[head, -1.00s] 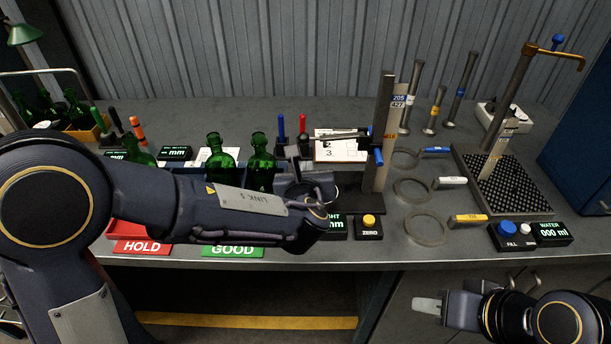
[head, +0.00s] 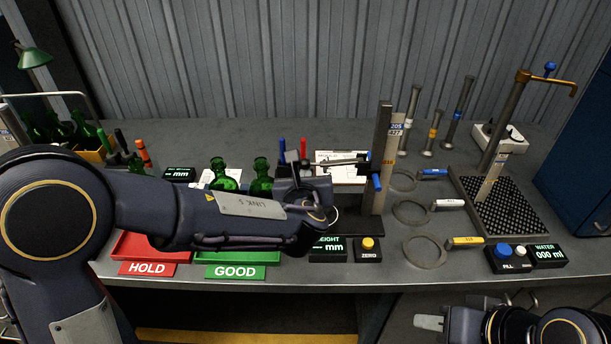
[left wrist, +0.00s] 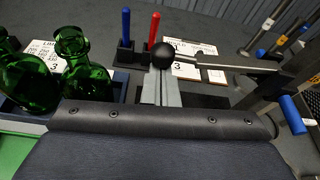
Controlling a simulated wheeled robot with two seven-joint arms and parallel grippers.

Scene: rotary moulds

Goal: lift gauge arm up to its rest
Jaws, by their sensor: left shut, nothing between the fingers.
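The height gauge's dark post (head: 382,145) stands upright on the bench, with a blue handle (head: 377,183) on its side. The gauge arm (head: 347,162) reaches left from the post, roughly level. In the left wrist view the gauge arm (left wrist: 235,67) ends in a black ball (left wrist: 164,54). My left gripper (left wrist: 161,90) is shut and empty, its fingertips just below the ball; I cannot tell whether they touch it. In the head view its own wrist partly hides it. My right gripper (head: 428,322) is low at the bottom right, away from the gauge; its jaw gap is unclear.
Green bottles (head: 261,175) stand left of the left gripper, behind the red HOLD tray (head: 147,269) and green GOOD tray (head: 236,272). Blue and red pens (left wrist: 126,26) stand behind the ball. Ring gauges (head: 424,251) lie right of the post.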

